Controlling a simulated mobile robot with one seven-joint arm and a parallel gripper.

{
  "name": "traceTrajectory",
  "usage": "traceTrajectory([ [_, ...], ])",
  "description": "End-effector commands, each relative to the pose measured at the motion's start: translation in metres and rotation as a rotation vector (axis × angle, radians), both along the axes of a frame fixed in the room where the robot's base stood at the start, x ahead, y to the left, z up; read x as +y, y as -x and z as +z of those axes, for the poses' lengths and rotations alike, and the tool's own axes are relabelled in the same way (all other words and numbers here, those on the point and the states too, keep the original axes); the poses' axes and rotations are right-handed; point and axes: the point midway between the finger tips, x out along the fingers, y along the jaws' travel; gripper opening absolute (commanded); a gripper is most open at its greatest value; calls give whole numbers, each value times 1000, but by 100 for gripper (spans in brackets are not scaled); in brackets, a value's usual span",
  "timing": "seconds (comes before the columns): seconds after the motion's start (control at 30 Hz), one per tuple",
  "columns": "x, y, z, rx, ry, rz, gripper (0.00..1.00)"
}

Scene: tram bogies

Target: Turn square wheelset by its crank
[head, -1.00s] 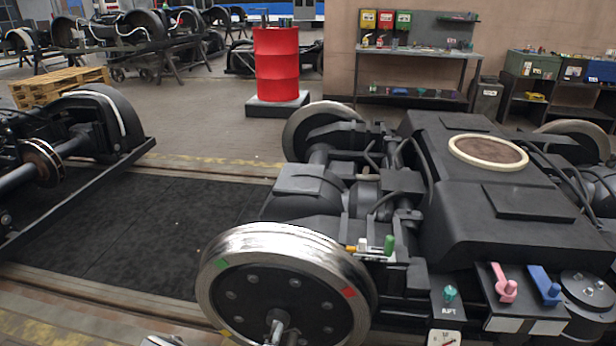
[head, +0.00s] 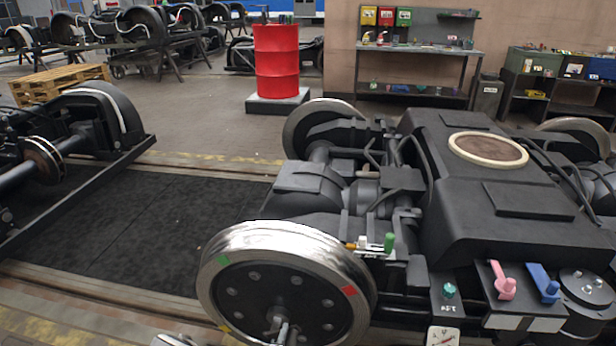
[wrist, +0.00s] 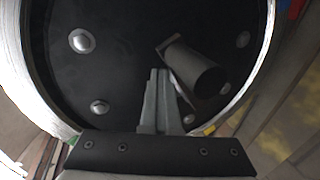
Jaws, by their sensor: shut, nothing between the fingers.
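The wheelset's near wheel (head: 240,290) has a bright steel rim and a dark bolted disc with green, red and yellow marks. In the wrist view the dark disc (wrist: 130,40) fills most of the picture, and the crank (wrist: 197,72) is a dark arm with a round handle pointing towards the camera. My gripper (wrist: 161,76) is shut and empty, its fingertips just left of the crank handle. Whether they touch it is unclear.
The bogie frame (head: 520,220) fills the right side, with a pink lever (head: 503,283) and a blue lever (head: 544,285) on its near edge. A dark mat (head: 120,220) lies clear to the left. A red drum (head: 276,65) stands behind.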

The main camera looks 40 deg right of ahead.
Motion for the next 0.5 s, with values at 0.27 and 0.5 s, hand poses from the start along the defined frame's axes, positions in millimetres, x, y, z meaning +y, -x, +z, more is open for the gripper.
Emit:
traceTrajectory([
  [0.27,-9,12,-7,8,1,-9,0],
  [0.5,-8,10,-7,6,1,-7,0],
])
